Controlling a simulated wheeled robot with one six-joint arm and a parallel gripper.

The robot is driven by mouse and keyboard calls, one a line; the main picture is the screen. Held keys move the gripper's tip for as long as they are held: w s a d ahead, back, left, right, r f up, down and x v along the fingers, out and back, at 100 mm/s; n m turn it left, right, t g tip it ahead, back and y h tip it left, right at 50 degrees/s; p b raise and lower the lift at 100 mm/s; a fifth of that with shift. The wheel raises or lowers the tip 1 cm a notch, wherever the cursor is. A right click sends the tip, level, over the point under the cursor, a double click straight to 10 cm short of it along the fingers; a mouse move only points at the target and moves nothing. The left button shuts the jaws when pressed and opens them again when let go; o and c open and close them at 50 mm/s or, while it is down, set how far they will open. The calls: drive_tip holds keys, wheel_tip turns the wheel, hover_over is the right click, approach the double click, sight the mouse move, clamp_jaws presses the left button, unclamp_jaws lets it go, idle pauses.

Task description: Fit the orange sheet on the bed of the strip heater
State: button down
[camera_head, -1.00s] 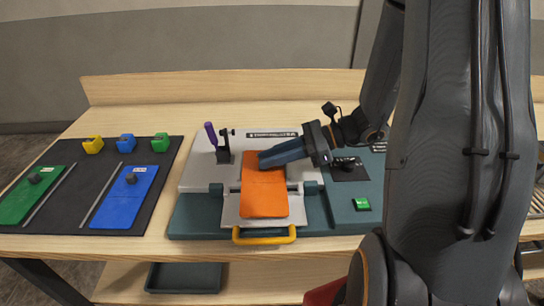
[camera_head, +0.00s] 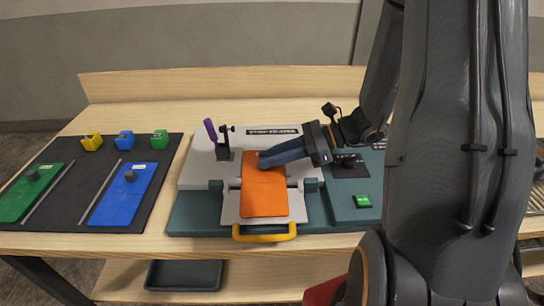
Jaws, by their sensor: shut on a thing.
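The orange sheet (camera_head: 264,192) lies lengthwise over the middle of the strip heater, on its pale bed (camera_head: 231,209). Its near end rests inside the edges of the bed plate, just behind the yellow handle (camera_head: 264,236). My gripper (camera_head: 266,160) reaches in from the right over the far part of the sheet. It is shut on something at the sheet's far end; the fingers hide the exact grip. I cannot tell whether the sheet lies fully flat on the bed.
A clamp with a purple handle (camera_head: 210,130) stands at the heater's back left. A dark mat (camera_head: 72,206) on the left holds a green sheet (camera_head: 30,193), a blue sheet (camera_head: 124,194) and small yellow, blue and green blocks. A green button (camera_head: 362,201) sits right of the bed.

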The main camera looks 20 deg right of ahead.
drive_tip(key=shift+f, duration=0.1)
drive_tip(key=c, duration=1.5)
unclamp_jaws()
drive_tip(key=shift+c, duration=0.2)
drive_tip(key=shift+d, duration=0.1)
drive_tip(key=b+v, duration=0.1)
drive_tip(key=v, duration=0.6)
drive_tip(key=shift+s+d+b, duration=0.15)
drive_tip(key=shift+d+b, duration=0.15)
drive_tip(key=shift+b, duration=0.05)
drive_tip(key=shift+r, duration=0.2)
